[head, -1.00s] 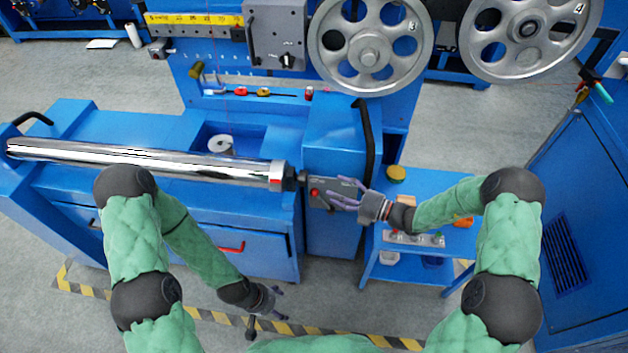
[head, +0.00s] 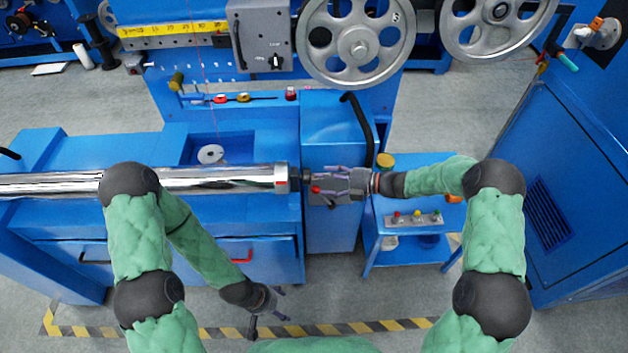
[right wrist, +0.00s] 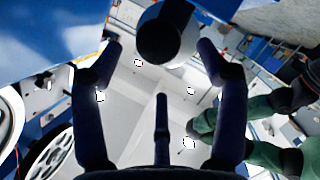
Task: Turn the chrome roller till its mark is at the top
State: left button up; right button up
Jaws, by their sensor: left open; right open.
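The long chrome roller (head: 225,179) lies across the blue machine in the head view, partly hidden by my left arm. A small red mark (head: 282,181) shows on its right end band, on the side facing me. A dark shaft end (head: 306,177) sticks out to the right. My right gripper (head: 322,182) is open, just right of that shaft end and pointing left at it. In the right wrist view a dark round end (right wrist: 166,36) sits beyond and between the spread fingers, with no clear contact. My left gripper (head: 279,303) is open and empty, low in front of the machine.
A grey control box with a red button (head: 316,189) is behind my right fingers. A black curved handle (head: 361,130) rises just behind. A blue side table (head: 375,250) with a button panel (head: 414,219) stands right. Open floor lies in front.

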jog(key=b+x, duration=0.1)
jog(key=x, duration=0.3)
jog(key=shift+a, duration=0.2)
jog(key=shift+f, duration=0.15)
jog(key=c, duration=1.1)
